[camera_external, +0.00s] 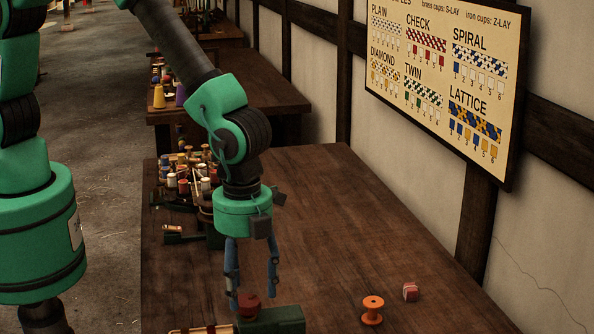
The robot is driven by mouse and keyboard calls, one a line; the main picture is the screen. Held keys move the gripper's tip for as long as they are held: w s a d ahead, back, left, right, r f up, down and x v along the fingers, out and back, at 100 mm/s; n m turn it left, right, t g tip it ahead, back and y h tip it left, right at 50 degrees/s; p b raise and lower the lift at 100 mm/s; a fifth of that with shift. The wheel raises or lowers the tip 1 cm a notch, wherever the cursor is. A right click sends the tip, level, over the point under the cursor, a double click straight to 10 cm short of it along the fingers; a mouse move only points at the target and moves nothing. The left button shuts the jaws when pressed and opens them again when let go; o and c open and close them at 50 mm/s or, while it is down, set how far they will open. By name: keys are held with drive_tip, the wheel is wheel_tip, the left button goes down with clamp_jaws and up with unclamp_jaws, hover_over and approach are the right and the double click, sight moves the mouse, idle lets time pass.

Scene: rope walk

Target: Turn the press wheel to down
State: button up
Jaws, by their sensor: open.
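My gripper (251,299) points straight down over the near part of the wooden table, its two blue fingers apart. A dark red round part (249,309), which looks like the press wheel, sits low between and just below the fingertips. I cannot tell whether the fingers touch it. It is at the left end of a dark green block (278,321), which looks like the press body and is cut off by the bottom edge of the picture. The wheel's setting cannot be read from this view.
An orange spool (372,311) and a small red-and-white block (410,292) lie to the right on the table (330,220). Several bobbins (190,172) crowd the back left. A pale rod-like item (200,330) lies at the bottom left. The table's middle right is clear. A pattern board (445,85) hangs on the wall.

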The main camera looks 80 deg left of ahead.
sight(249, 298)
wheel_tip(249, 298, up, 10)
idle(0.5)
drive_tip(key=shift+f, duration=0.1)
idle(0.4)
drive_tip(key=s+a+r+n+t+h+b, duration=0.15)
drive_tip(key=a+r+n, duration=0.35)
drive_tip(key=a+r, duration=0.65)
drive_tip(key=s+a+r+n+t+y+b, duration=0.15)
drive_tip(key=a+r+n, duration=0.45)
drive_tip(key=a, duration=1)
drive_tip(key=s+a+r+n+t+b, duration=0.1)
drive_tip(key=s+a+n, duration=0.3)
drive_tip(key=s+a, duration=0.5)
drive_tip(key=s+a+r+n+t+b, duration=0.1)
drive_tip(key=s+a+n+b, duration=0.2)
drive_tip(key=s+a, duration=0.6)
drive_tip(key=shift+s+a+r+n+t, duration=0.35)
drive_tip(key=shift+a+n, duration=0.15)
drive_tip(key=shift+n, duration=0.6)
